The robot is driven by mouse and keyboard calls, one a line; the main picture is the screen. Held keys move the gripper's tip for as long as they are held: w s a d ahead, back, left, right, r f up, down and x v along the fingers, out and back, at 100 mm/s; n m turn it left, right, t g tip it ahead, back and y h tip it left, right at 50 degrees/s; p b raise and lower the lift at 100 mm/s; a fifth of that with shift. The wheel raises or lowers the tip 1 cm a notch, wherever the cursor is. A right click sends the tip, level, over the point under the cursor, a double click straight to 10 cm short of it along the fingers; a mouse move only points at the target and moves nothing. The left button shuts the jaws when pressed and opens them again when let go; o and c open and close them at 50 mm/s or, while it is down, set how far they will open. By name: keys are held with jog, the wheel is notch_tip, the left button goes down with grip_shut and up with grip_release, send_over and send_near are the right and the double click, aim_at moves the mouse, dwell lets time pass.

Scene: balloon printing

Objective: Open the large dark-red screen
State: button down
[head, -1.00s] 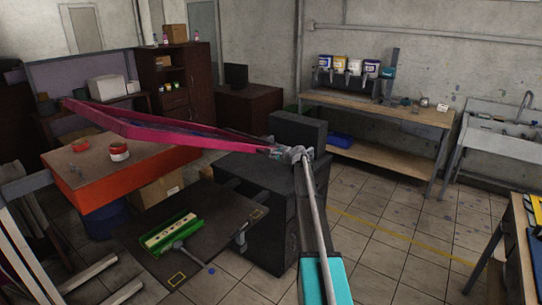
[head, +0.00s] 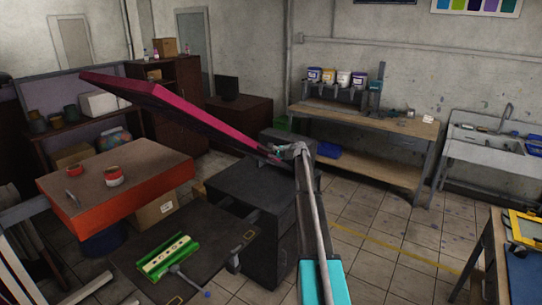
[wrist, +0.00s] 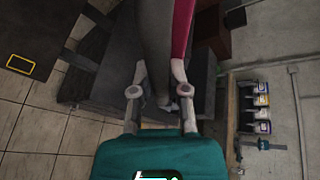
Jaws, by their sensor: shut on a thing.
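The large dark-red screen (head: 175,105) is a long frame standing above the orange platen table in the head view. It is tilted, with its left end high and its right end low. My gripper (head: 284,152) is shut at the screen's right end. In the wrist view the screen's red edge (wrist: 182,35) runs up from between my gripper's fingers (wrist: 160,98). The exact contact point is small and partly hidden by the fingers.
A dark platen with a green tool (head: 168,256) lies in front. A black cabinet (head: 250,215) stands beneath my gripper. Tiled floor is clear to the right.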

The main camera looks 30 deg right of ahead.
jog(key=shift+m, duration=0.4)
jog(key=d+r+p, duration=0.1)
jog(key=r, duration=0.1)
jog(key=w+d+r+p, duration=0.1)
jog(key=d+r+p, duration=0.1)
jog(key=w+d+r+p, duration=0.1)
jog(key=p, duration=0.1)
jog(key=shift+w+d+r, duration=0.1)
jog(key=shift+d+r, duration=0.05)
jog(key=shift+r, duration=0.25)
jog(key=shift+w+d+r+g+y+p, duration=0.3)
jog(key=shift+d+r+p, duration=0.4)
jog(key=shift+p, duration=0.2)
jog(key=c, duration=0.6)
grip_release()
